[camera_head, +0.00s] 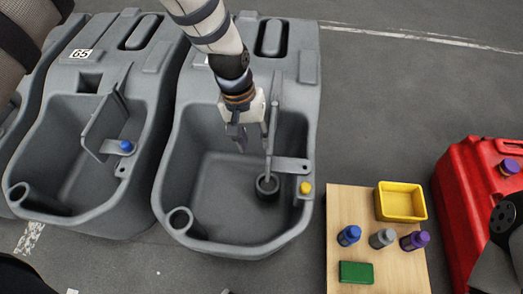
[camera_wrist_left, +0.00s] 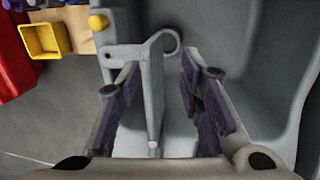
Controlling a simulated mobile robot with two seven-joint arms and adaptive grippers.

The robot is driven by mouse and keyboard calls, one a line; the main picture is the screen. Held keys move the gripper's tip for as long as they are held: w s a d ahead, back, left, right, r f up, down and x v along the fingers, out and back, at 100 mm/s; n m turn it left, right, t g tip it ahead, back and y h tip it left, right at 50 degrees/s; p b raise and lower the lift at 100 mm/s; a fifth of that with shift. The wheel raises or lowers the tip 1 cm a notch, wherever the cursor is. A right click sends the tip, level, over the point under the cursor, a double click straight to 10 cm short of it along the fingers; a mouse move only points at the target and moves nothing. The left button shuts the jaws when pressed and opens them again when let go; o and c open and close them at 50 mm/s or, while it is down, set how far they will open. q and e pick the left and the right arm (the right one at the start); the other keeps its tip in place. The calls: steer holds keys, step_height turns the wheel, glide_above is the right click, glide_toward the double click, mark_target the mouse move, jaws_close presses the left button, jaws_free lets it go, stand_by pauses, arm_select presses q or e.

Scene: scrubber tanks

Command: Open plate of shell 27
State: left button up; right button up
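The middle grey shell (camera_head: 215,215) has its label almost wholly hidden behind my left arm, so I cannot read its number. Its thin grey plate (camera_head: 273,130) stands upright, nearly edge-on, with a bracket at its near end and a yellow knob (camera_head: 305,187) beside it. My left gripper (camera_head: 253,136) is over the basin at the plate. In the left wrist view, its purple-padded fingers (camera_wrist_left: 160,85) are spread, one on each side of the plate (camera_wrist_left: 155,105), with visible gaps. My right gripper is not in view.
A neighbouring shell (camera_head: 60,205), with a label that looks like 65, stands at left with a blue knob (camera_head: 126,146). At right, a wooden board (camera_head: 340,215) holds a yellow bin (camera_head: 402,202), bottles and a green block (camera_head: 356,272). A red container (camera_head: 460,190) stands beyond it.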

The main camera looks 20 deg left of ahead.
arm_select(q)
glide_toward(270, 145)
steer(key=shift+t, duration=0.3)
steer(key=f+b, duration=0.1)
steer(key=f, duration=0.4)
steer(key=d+f+b, duration=0.1)
steer(key=f, duration=0.2)
steer(key=shift+d+f+b, duration=0.1)
steer(key=shift+b, duration=0.25)
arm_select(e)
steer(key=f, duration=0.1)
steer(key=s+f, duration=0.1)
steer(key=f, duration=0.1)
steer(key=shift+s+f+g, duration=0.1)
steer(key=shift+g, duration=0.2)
arm_select(q)
jaws_close()
